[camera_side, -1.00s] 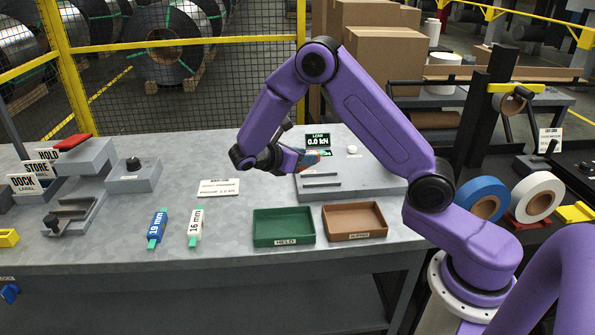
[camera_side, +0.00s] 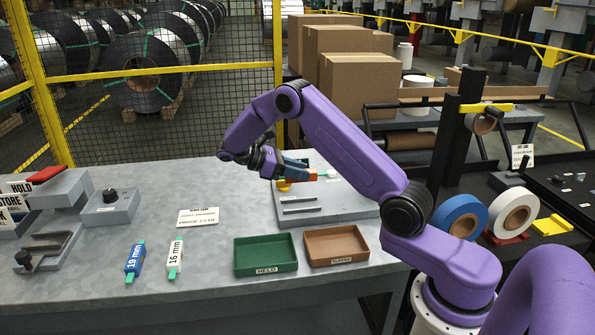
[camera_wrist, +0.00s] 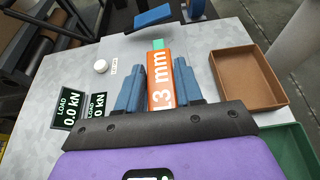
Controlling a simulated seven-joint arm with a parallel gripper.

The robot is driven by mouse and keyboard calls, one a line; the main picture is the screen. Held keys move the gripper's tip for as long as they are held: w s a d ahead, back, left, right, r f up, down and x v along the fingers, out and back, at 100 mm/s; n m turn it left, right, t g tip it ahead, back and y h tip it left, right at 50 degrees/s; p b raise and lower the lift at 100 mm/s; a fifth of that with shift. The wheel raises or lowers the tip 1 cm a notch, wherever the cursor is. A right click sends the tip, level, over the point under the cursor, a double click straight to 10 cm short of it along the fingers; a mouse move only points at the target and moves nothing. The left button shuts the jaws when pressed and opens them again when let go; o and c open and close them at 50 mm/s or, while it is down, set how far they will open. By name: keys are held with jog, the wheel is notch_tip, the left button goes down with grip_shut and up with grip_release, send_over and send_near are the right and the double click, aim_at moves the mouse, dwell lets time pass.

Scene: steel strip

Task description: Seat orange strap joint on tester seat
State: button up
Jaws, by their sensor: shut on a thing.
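The orange strap joint (camera_wrist: 161,80) is marked "13 mm" and has a green end. My gripper (camera_wrist: 159,72) is shut on it, with one blue finger on each side. In the side view, my gripper (camera_side: 292,169) holds the orange strap joint (camera_side: 304,174) above the back part of the grey tester base (camera_side: 335,206). A gap below the joint cannot be judged well. The tester seat is hidden or not clear behind my gripper. The load display (camera_wrist: 69,108) reads 0.0 kN.
A green tray (camera_side: 266,269) and a brown tray (camera_side: 336,260) stand in front of the tester. A blue 19 mm joint (camera_side: 135,261) and a white 16 mm joint (camera_side: 174,258) lie on the bench to the left. A white knob (camera_wrist: 101,66) is near the display.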

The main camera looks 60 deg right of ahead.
send_over(298, 207)
jog(key=shift+f, duration=3)
jog(key=shift+f, duration=0.25)
jog(key=shift+d+f, duration=0.1)
jog(key=shift+f, duration=0.55)
jog(key=shift+f, duration=0.45)
dwell(0.5)
jog(key=o, duration=1.1)
jog(key=shift+o, duration=0.2)
jog(key=v, duration=1.1)
jog(key=shift+f, duration=0.2)
jog(key=shift+w+a+r, duration=0.25)
jog(key=shift+w+a, duration=0.1)
